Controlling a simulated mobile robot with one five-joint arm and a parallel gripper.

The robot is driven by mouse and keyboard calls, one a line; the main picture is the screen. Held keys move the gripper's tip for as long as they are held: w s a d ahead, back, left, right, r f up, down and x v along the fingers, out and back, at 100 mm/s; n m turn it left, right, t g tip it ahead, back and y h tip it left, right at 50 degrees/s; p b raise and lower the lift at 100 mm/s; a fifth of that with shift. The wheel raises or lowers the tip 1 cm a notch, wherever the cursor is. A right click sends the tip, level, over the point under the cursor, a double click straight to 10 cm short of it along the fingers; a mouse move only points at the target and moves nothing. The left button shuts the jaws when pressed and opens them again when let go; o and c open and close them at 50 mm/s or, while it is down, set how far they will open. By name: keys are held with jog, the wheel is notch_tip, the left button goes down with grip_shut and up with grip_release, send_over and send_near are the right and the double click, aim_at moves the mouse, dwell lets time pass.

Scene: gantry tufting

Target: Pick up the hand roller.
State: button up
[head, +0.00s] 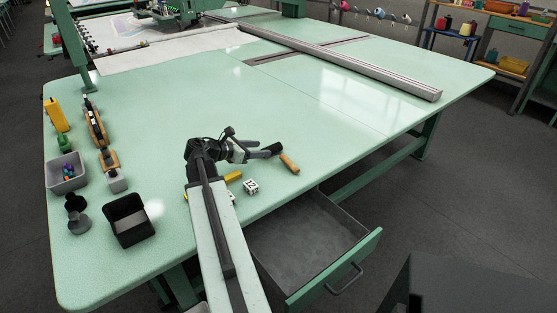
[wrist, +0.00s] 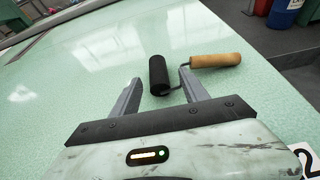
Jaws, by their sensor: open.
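The hand roller lies on the pale green table, with a black roller head (wrist: 158,76) and a wooden handle (wrist: 216,60) pointing right in the wrist view. Its handle (head: 289,163) also shows in the head view, just beyond the tips of my gripper. My gripper (wrist: 160,78) is open and holds nothing. In the wrist view the black head shows between and slightly beyond the two grey fingers, and the bent metal rod is by the right fingertip. I cannot tell whether a finger touches it. In the head view my gripper (head: 262,151) partly hides the roller head.
A white block with black marks (head: 251,187) and a yellow item (head: 233,177) lie near my wrist. An open drawer (head: 310,240) juts out below the table edge. The table's middle is clear.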

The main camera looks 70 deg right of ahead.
aim_at(267, 148)
jog(key=b+x, duration=0.2)
jog(key=x, duration=0.5)
jog(key=shift+w+d+f+b, duration=0.1)
jog(key=shift+d+f+b, duration=0.1)
jog(key=shift+b, duration=0.1)
jog(key=shift+a+r, duration=0.1)
grip_shut()
